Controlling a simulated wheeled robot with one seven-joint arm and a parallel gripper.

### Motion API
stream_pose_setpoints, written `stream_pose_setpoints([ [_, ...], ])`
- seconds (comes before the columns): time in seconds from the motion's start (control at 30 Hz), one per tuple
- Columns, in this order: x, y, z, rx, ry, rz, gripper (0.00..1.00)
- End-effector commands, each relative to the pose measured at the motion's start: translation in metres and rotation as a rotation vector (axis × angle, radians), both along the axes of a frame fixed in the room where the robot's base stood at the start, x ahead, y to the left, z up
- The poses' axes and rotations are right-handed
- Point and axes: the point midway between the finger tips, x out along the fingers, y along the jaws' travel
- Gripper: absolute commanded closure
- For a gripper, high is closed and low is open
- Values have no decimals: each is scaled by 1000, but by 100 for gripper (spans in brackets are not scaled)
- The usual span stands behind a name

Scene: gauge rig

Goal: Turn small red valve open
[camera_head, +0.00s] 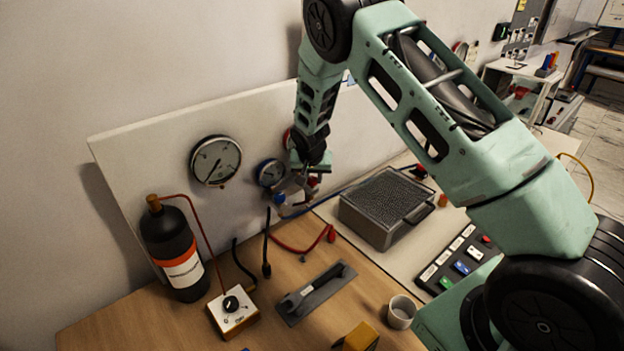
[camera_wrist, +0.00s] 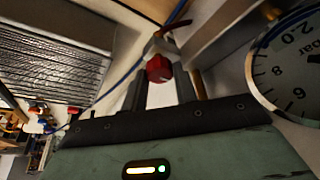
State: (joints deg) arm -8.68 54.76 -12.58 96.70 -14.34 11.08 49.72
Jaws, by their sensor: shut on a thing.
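The small red valve (camera_wrist: 159,69) shows in the wrist view as a red knob between the two fingers of my gripper (camera_wrist: 163,82). My fingers are shut on the knob, one on each side of it. In the head view my gripper (camera_head: 293,190) reaches down to the board's right part, beside a small blue-rimmed gauge (camera_head: 270,173). The fingers and wrist hide most of the valve there. The angle of the knob is hard to tell.
A larger gauge (camera_head: 215,160) is on the white board (camera_head: 130,150). A grey ridged box (camera_head: 385,205) stands to the right of my gripper.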

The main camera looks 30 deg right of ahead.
Motion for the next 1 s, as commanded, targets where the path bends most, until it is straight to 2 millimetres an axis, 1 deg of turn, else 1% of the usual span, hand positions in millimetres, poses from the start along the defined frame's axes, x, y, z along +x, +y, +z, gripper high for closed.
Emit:
stream_pose_setpoints([
  [0.17,0,0,0,-1,1,1,94],
  [0.2,0,0,0,-1,1,1,63],
  [0.23,0,0,0,-1,1,1,55],
  [0.27,0,0,0,-1,1,1,49],
  [0.53,0,0,1,-1,1,0,49],
  [0.67,-1,2,5,-1,-1,0,49],
  [0.83,-8,7,25,1,-3,0,49],
  [1.0,-19,14,55,1,-4,0,49],
])
